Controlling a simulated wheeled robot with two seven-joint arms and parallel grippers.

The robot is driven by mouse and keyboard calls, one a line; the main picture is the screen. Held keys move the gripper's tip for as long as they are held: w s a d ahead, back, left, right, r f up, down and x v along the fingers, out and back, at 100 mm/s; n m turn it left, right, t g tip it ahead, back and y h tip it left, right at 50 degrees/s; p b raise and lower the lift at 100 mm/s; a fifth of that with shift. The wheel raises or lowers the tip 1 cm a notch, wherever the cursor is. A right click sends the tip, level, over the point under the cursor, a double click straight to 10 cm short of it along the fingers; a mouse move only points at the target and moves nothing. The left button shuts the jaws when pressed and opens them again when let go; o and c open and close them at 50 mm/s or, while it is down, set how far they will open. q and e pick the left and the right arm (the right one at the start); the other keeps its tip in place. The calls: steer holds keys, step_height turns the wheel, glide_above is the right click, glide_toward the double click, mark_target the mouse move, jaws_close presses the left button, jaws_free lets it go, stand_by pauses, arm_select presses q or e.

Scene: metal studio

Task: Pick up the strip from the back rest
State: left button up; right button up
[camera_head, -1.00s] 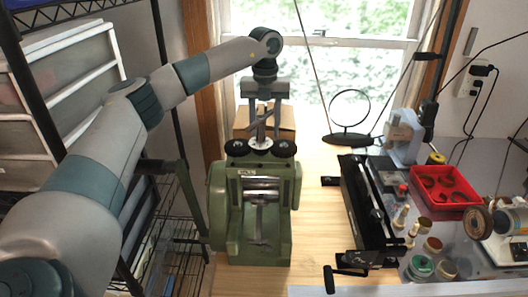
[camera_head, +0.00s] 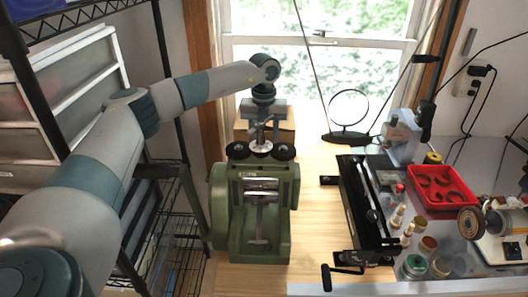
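The green rolling mill (camera_head: 222,214) stands on the wooden bench, with two dark knobs on top and metal rollers (camera_head: 260,184) in its front opening. My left gripper (camera_head: 264,143) points down just behind the mill's top, between the two knobs as seen from here. Its fingertips are small and partly hidden by the mill, so I cannot tell if they are apart or closed on something. The back rest and a strip on it are hidden behind the mill. A grey metal piece (camera_head: 259,222) hangs down the mill's front. My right gripper is out of view.
A cardboard box (camera_head: 287,131) stands behind the mill near the window. A long black tool (camera_head: 362,206) with a crank lies to the right. A red tray (camera_head: 451,203), small jars and a grinder fill the right side. A wire rack borders the left.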

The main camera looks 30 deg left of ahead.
arm_select(q)
steer(key=shift+f, duration=0.75)
steer(key=shift+c, duration=0.5)
jaws_close()
steer(key=shift+r, duration=0.1)
steer(key=shift+r, duration=0.5)
step_height(320, 180, up, 9)
steer(key=b, duration=0.3)
steer(key=shift+b, duration=0.3)
